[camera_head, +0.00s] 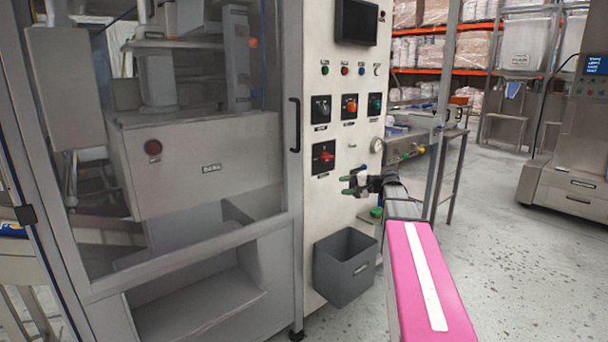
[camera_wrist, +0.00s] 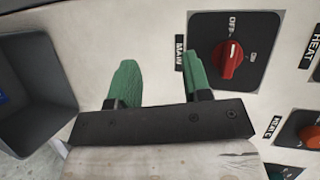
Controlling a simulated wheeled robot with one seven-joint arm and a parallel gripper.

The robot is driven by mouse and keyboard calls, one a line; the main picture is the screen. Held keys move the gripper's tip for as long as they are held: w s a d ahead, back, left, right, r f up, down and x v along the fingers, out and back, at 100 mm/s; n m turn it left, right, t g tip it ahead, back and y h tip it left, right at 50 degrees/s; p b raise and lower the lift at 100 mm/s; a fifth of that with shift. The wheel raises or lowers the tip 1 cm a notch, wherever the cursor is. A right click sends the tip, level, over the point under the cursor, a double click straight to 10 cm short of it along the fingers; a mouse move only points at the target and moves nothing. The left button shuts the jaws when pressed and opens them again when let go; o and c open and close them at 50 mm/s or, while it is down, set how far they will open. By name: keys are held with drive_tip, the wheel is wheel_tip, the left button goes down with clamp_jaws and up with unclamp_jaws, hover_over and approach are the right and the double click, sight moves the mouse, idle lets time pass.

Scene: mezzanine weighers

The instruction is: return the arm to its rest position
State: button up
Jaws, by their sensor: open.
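My gripper (camera_head: 352,186) is open and empty in front of the white control panel, just below and right of the red main switch (camera_head: 323,157). In the wrist view its two green fingers (camera_wrist: 160,85) stand apart with only the pale panel face between and beyond them. The red main switch (camera_wrist: 231,59) shows there on a black plate, to the right of the fingers, with an "OFF" mark beside it. My arm, with a pink cover and a white stripe, reaches in from the lower right of the head view.
A grey open bin (camera_head: 345,268) hangs low on the panel, below my gripper. Other knobs, such as the orange one (camera_head: 349,106), sit higher. A glazed machine door with a black handle (camera_head: 295,125) is at left. Open speckled floor (camera_head: 520,235) lies to the right.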

drive_tip(key=s+a+f+n+g+h, duration=0.1)
drive_tip(key=s+f+h, duration=0.3)
drive_tip(key=s+f, duration=0.5)
drive_tip(key=s+a+f+n+g+h, duration=0.2)
drive_tip(key=s+f+g+h, duration=0.2)
drive_tip(key=s+f, duration=0.6)
drive_tip(key=s+a+f+n+g+h, duration=0.2)
drive_tip(key=s+f+h, duration=0.3)
drive_tip(key=s+f, duration=0.4)
wheel_tip(320, 180, down, 3)
drive_tip(key=shift+s+r+n+g, duration=0.1)
drive_tip(key=shift+s+n+g, duration=0.05)
drive_tip(key=shift+n+g, duration=0.2)
drive_tip(key=shift+a, duration=0.1)
